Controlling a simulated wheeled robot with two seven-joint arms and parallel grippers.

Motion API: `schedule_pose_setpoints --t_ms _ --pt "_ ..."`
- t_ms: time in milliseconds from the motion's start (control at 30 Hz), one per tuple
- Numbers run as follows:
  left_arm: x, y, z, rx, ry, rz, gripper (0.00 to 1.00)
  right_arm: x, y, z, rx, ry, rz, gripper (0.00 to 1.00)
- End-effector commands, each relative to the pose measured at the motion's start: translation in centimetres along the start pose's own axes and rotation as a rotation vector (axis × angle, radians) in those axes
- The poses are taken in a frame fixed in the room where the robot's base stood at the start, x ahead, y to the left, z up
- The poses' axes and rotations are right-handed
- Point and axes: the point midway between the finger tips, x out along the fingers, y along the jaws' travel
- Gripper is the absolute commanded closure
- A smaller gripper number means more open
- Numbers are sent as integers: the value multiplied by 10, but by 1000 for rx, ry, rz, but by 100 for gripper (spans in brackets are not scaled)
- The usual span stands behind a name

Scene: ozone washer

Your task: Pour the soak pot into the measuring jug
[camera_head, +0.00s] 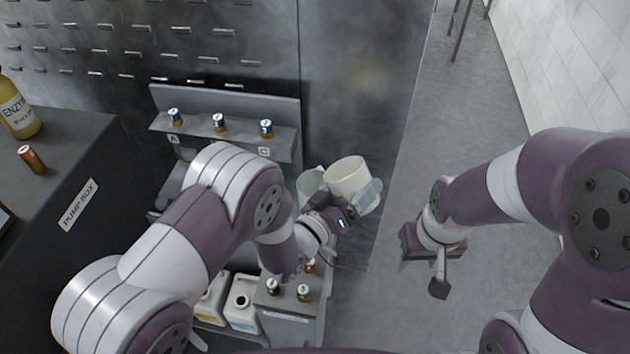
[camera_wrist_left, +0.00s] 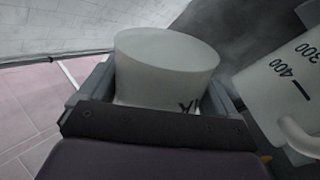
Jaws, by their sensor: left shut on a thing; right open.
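The soak pot (camera_head: 348,178) is a cream-white cup with its mouth up, perhaps slightly tilted. My left gripper (camera_head: 350,190) is shut around its sides. In the left wrist view the pot (camera_wrist_left: 165,65) sits between the fingers, with dark letters partly hidden by the gripper. Its contents cannot be made out. The measuring jug (camera_head: 309,184) is pale and stands just left of the pot, partly hidden behind it and my arm. In the left wrist view the jug (camera_wrist_left: 285,85) shows 300 and 400 marks and a handle. My right gripper (camera_head: 428,268) is open and empty, over the floor.
A shelf (camera_head: 210,133) with several small labelled cans stands behind my left arm. A dark pump box (camera_head: 60,165) with an enzyme bottle (camera_head: 17,108) is at the left. White jugs (camera_head: 242,302) stand below.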

Motion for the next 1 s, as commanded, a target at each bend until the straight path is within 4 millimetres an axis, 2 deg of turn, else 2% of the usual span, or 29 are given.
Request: schedule_pose_setpoints --t_ms 1000 --pt "0 0 -12 -137 15 1 44 -10 0 -1 0 0 0 48"
